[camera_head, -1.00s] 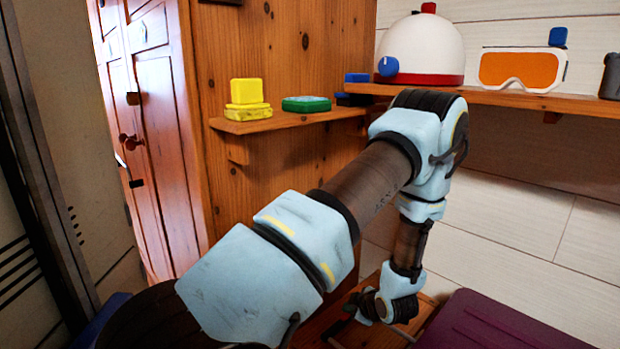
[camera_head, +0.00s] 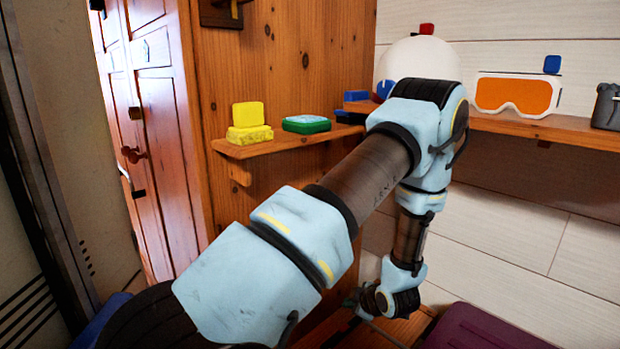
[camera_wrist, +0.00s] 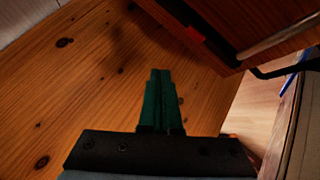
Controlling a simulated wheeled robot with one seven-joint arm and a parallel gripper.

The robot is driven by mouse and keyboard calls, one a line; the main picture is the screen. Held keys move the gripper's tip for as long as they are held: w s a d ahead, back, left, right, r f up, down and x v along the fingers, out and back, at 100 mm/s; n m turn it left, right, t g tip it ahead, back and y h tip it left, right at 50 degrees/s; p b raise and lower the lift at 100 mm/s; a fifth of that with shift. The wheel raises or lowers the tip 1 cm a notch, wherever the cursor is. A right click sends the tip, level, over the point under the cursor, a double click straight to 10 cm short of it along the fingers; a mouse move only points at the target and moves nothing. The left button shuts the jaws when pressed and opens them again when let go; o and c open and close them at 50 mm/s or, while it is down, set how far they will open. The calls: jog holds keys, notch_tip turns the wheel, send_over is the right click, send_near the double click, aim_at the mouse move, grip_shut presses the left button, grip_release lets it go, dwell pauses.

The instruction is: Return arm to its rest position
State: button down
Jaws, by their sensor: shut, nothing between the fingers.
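My arm stretches across the head view from the lower left, bends at an elbow in front of the shelf, and hangs down at the right. My gripper (camera_wrist: 160,100) shows in the wrist view, its two dark green fingers together and nothing between them. It points at a knotty wooden surface (camera_wrist: 75,85) and appears clear of it, though the gap is hard to judge. In the head view the gripper end is low in the picture and mostly hidden behind the wrist.
A wooden shelf (camera_head: 580,133) holds orange goggles (camera_head: 517,95) and a white helmet (camera_head: 415,58), partly hidden by my elbow. A purple case (camera_head: 480,330) lies at lower right.

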jog(key=a+r+m+g+h+p, duration=0.25)
jog(key=r+m+h, duration=0.35)
jog(key=r, duration=0.9)
jog(key=s+a+r+m+g+y+p, duration=0.1)
jog(key=s+a+r+m+g, duration=0.3)
jog(key=s+a+r+m, duration=0.5)
jog(key=s+a+r+y, duration=0.1)
jog(key=s+a+r, duration=0.3)
jog(key=a, duration=0.1)
jog(key=shift+a, duration=0.35)
